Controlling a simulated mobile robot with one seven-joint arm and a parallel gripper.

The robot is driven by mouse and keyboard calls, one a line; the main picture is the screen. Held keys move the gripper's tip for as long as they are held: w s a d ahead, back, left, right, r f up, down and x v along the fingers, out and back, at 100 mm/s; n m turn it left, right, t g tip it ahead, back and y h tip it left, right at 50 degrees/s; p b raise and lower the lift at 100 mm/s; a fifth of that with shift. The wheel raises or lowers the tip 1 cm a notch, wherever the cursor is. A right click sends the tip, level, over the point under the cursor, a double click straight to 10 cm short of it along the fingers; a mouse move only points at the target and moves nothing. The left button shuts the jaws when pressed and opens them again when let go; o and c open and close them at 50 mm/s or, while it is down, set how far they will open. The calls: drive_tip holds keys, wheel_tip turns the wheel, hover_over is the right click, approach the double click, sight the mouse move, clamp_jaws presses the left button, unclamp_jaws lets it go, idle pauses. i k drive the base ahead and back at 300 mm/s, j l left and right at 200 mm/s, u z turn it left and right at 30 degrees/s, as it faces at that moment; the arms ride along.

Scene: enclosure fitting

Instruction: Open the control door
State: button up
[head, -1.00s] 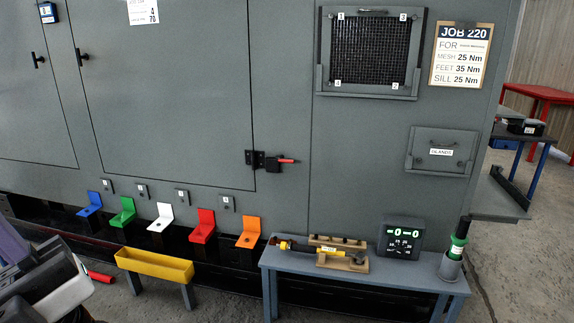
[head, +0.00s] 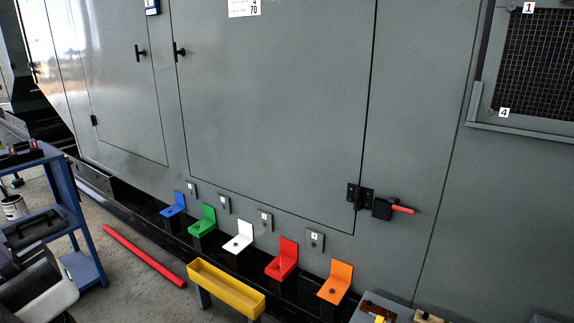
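Two grey doors are set in the enclosure wall in the head view. A large door (head: 275,95) fills the middle, with a black T-handle (head: 179,52) near its upper left edge. A narrower door (head: 125,80) is to its left, with its own black T-handle (head: 141,53). Both look closed. I cannot read which one is the control door. A black latch with a red-ended lever (head: 385,207) sits at the large door's lower right. Parts of my arm show at the lower left, but my gripper's fingers are not visible.
Coloured brackets (head: 281,262) line the wall's foot, with a yellow trough (head: 226,286) before them. A red bar (head: 143,255) lies on the floor. A blue cart (head: 68,205) stands at the left. A mesh panel (head: 540,60) is at the upper right.

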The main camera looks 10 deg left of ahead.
sight(274, 94)
drive_tip(key=i+j+u, duration=0.1)
drive_tip(key=u, duration=0.3)
drive_tip(key=i+u, duration=0.4)
drive_tip(key=i+l+u, duration=0.1)
drive_tip(key=u, duration=0.25)
drive_tip(key=i+j, duration=0.2)
drive_tip(key=i, duration=0.35)
drive_tip(key=i+j+u, duration=0.15)
drive_tip(key=i, duration=0.35)
drive_tip(key=i+j+z, duration=0.2)
drive_tip(key=z, duration=0.25)
drive_tip(key=i+j+z, duration=0.6)
drive_tip(key=j+z, duration=0.25)
drive_tip(key=i+j+z, duration=0.15)
drive_tip(key=j+z, duration=0.3)
drive_tip(key=i+j+z, duration=0.15)
drive_tip(key=j, duration=0.2)
drive_tip(key=j+z, duration=0.15)
drive_tip(key=j, duration=0.15)
